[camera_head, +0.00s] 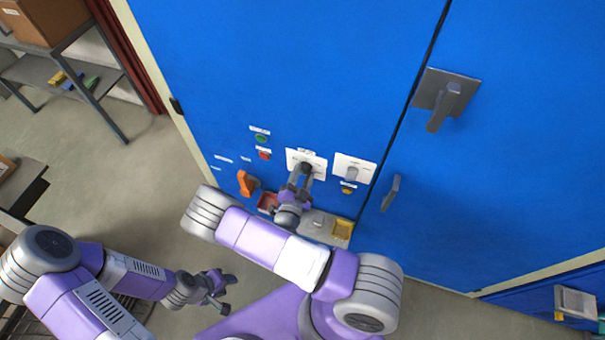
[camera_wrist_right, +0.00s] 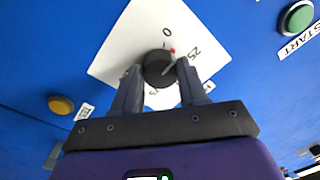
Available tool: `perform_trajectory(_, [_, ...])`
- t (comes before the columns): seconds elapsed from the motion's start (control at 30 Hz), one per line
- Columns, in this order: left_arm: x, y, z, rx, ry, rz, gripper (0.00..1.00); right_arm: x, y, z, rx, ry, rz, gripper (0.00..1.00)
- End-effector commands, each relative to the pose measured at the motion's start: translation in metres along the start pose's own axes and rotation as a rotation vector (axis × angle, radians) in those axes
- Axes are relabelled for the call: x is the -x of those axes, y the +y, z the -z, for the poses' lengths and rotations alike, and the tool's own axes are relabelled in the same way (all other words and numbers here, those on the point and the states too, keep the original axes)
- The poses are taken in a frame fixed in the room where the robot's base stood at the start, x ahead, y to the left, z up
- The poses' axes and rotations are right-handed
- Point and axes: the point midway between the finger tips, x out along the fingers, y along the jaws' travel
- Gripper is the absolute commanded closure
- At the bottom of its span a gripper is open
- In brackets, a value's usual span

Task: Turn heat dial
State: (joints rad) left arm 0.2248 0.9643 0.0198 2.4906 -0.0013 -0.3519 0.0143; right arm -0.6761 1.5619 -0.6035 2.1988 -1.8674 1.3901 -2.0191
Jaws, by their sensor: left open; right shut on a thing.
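The heat dial (camera_wrist_right: 158,67) is a dark round knob with a red mark on a white plate (camera_wrist_right: 118,48) on the blue cabinet. The numbers 0 and 25 show on the plate, with the red mark between them. My right gripper (camera_wrist_right: 160,75) has its two fingers on either side of the knob, shut on it. In the head view the dial (camera_head: 306,167) sits at the tip of my right gripper (camera_head: 301,176). My left gripper (camera_head: 222,290) is open and empty, low over the floor, away from the cabinet.
The blue cabinet (camera_head: 270,60) carries a green button (camera_head: 261,139), a red button (camera_head: 264,155), an orange handle (camera_head: 246,183), a second white plate with a grey switch (camera_head: 353,171) and a yellow button (camera_head: 348,189). Small trays sit below. A door handle (camera_head: 390,193) projects at right.

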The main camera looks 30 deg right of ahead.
Motion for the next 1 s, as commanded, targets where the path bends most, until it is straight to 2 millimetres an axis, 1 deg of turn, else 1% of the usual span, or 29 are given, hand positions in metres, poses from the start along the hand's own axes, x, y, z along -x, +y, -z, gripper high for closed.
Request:
perform_trajectory(0.33, [0.0058, 0.0021, -0.0003, 0.000, 0.000, 0.000, 0.57, 0.0002, -0.0005, -0.0009, -0.327, 0.020, 0.004, 0.88])
perform_trajectory(1.0, [0.0111, 0.0042, -0.0005, 0.000, 0.000, 0.000, 0.57, 0.0002, -0.0016, -0.0018, -0.962, 0.063, 0.012, 0.88])
